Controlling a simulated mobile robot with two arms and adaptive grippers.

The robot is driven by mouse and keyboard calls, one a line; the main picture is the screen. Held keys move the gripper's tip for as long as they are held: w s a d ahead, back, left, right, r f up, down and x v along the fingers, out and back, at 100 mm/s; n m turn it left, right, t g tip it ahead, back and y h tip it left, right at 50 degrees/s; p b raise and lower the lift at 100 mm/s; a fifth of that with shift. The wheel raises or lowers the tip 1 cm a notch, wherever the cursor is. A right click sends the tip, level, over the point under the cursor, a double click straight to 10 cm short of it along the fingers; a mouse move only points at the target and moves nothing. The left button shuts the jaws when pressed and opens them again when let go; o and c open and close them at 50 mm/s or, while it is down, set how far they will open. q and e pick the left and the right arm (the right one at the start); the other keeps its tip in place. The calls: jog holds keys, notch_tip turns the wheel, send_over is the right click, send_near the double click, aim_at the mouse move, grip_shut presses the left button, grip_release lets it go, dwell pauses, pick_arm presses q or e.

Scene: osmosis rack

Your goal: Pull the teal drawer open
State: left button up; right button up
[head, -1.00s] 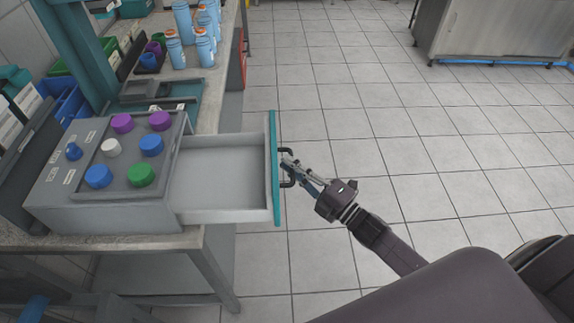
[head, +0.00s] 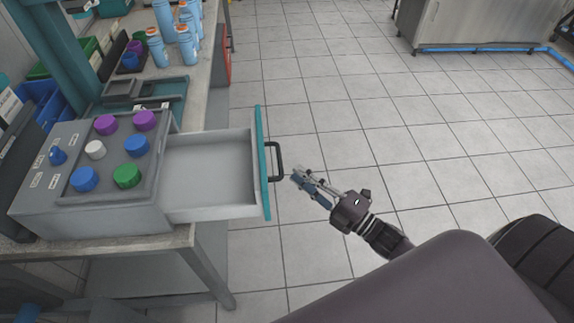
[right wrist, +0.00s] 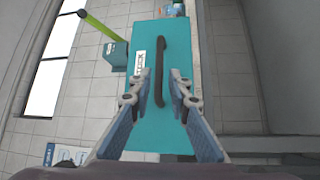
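The teal drawer front (head: 262,165) stands well out from the grey box, and the empty grey drawer tray (head: 210,172) shows behind it. Its black handle (head: 277,161) is free of my fingers. My right gripper (head: 297,175) is just to the right of the handle, apart from it. In the right wrist view the teal front (right wrist: 160,60) faces the camera. The handle (right wrist: 160,70) runs upright between and beyond the two parted fingers of my right gripper (right wrist: 160,92). My left gripper is in neither view.
The grey box (head: 90,220) with several coloured knobs sits on the bench (head: 205,118). Blue bottles (head: 187,45) stand farther back. A metal cabinet (head: 480,22) is at the far right. The tiled floor (head: 340,100) right of the drawer is clear.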

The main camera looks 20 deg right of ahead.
jog(key=shift+v, duration=2.15)
jog(key=shift+f, duration=0.1)
